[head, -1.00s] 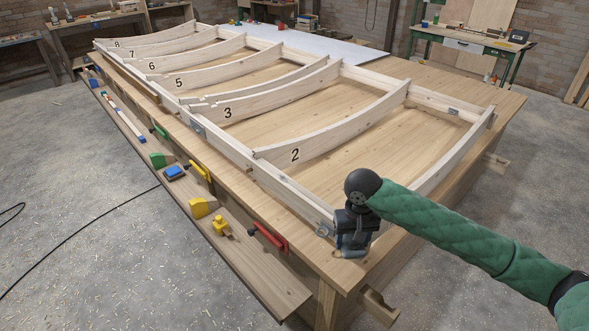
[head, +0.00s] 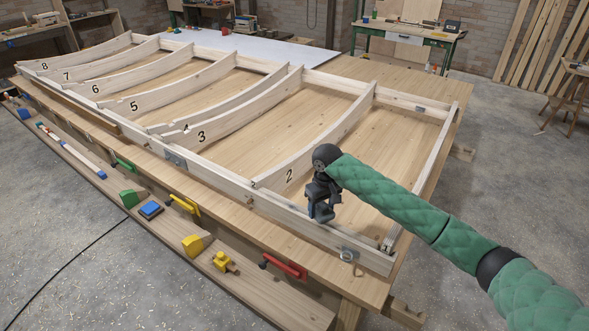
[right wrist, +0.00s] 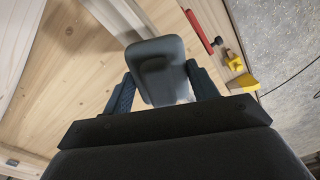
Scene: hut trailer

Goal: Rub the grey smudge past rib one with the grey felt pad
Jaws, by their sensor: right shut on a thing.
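My right gripper (head: 320,212) is over the front rail of the pale wooden frame (head: 225,190), between rib 2 (head: 318,157) and the frame's near right end. In the right wrist view, its two fingers (right wrist: 162,88) are shut on the grey felt pad (right wrist: 158,62), a dark rounded block. Pale wood shows beneath the pad; I cannot tell whether it touches. The end rib (head: 432,160) at the right shows no readable number, so I cannot confirm it is rib one. I cannot make out the grey smudge in either view. My left gripper is out of view.
A red clamp (head: 284,266), yellow blocks (head: 193,245) and a blue block (head: 151,209) are along the front ledge (head: 255,291). Numbered ribs stand up across the frame. The board between rib 2 and the end is open.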

